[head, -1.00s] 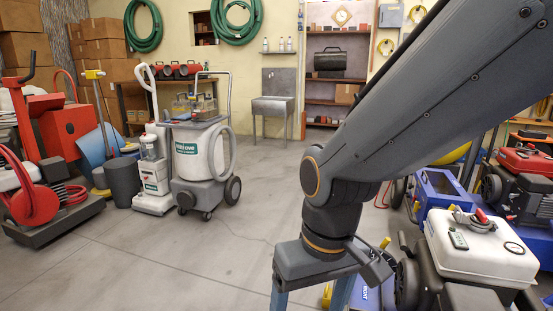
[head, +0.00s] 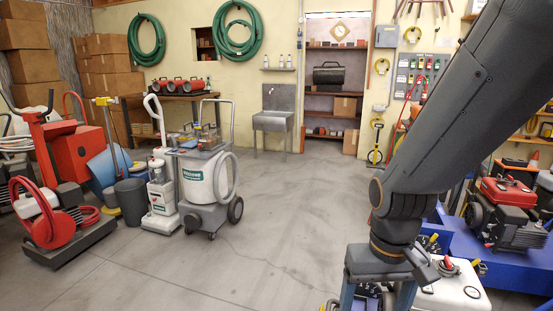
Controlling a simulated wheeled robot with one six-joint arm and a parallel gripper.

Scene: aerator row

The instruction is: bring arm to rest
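My arm comes down from the upper right of the head view. My gripper (head: 377,292) hangs at its end, pointing down, near the bottom edge right of centre. Its two blue-grey fingers stand well apart with nothing visible held between them, so it is open. The fingertips run to the picture's bottom edge and are partly cut off. A white-topped machine (head: 455,293) stands just right of the gripper, partly hidden by it. I cannot tell whether they touch.
A red engine unit (head: 507,212) sits on a blue bench or frame at right. A white wheeled tank (head: 207,178) and red hose-reel machine (head: 45,215) stand at left. A sink (head: 273,121) and shelves (head: 332,90) are at the back. The middle floor (head: 290,215) is clear.

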